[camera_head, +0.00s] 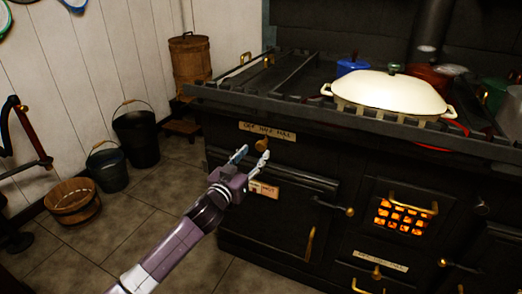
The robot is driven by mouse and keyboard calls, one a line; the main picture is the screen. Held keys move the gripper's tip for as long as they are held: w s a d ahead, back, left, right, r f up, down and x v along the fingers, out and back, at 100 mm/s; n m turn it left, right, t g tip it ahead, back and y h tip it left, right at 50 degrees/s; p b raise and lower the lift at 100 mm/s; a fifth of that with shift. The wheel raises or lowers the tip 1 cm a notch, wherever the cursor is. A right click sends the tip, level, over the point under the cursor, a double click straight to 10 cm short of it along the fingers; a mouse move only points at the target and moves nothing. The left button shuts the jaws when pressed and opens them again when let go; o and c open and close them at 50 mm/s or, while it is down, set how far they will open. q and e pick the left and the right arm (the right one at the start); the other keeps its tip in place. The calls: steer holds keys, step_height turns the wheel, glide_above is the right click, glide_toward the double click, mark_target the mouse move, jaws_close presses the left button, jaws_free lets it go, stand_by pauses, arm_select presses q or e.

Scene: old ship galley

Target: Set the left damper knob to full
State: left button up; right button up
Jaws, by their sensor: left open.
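The left damper knob (262,145) is a small brass knob on the stove's black front, just under a cream label (267,131) that appears to read OFF, HALF, FULL. The knob's exact setting is too small to tell. My left gripper (252,157) is open in front of the stove, its two fingertips pointing up toward the knob and just below it. I cannot tell whether either finger touches the knob. My right gripper is not in view.
The black stove (330,165) has a rail along its top edge and a cream lidded pan (390,92) on top. Its grate (403,216) glows orange. A second brass knob (376,273) sits lower right by another label. Buckets (137,138) and a wooden tub (72,203) stand left.

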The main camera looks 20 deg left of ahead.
mark_target(260, 147)
arm_select(q)
steer(key=shift+w+f+b, duration=0.1)
steer(key=shift+w+b, duration=0.3)
steer(key=shift+w, duration=2.5)
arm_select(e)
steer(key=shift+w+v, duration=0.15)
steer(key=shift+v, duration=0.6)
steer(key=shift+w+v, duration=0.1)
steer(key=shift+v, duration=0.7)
arm_select(q)
steer(key=shift+c, duration=0.4)
jaws_close()
